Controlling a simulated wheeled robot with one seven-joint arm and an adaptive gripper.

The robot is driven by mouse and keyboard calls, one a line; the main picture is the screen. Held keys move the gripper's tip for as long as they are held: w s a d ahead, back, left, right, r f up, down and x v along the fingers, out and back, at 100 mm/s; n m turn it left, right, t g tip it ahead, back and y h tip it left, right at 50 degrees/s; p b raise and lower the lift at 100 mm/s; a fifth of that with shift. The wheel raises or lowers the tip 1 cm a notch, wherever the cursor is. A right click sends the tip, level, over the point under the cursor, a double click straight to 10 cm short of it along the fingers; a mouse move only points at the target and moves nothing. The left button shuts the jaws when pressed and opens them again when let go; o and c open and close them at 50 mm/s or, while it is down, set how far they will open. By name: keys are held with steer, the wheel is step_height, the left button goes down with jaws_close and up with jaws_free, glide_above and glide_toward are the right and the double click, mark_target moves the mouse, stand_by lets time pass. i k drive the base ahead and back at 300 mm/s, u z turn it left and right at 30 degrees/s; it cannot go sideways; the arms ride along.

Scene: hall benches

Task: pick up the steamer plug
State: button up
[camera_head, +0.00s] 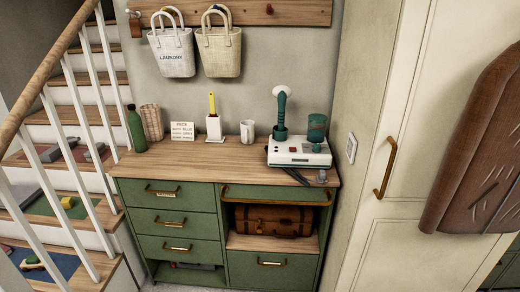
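A garment steamer (300,151) with a white base, a teal upright head and a teal tank stands at the right end of the wooden bench top. A small grey piece (321,177), which looks like the steamer plug, lies at the front right of the bench beside the base. A dark strip (296,177), perhaps the cord, lies in front of the base. The plug is too small for its prongs to be made out. My gripper is not in view.
The green cabinet's wooden top (205,160) has clear room in its middle. A green bottle (136,128), a sign card (182,131), a brush holder (214,128) and a mug (247,131) stand along the back. A wall socket (351,148) is to the right, near a cream door (395,110).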

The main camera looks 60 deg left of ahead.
mark_target(322, 178)
steer(key=u, duration=1.75)
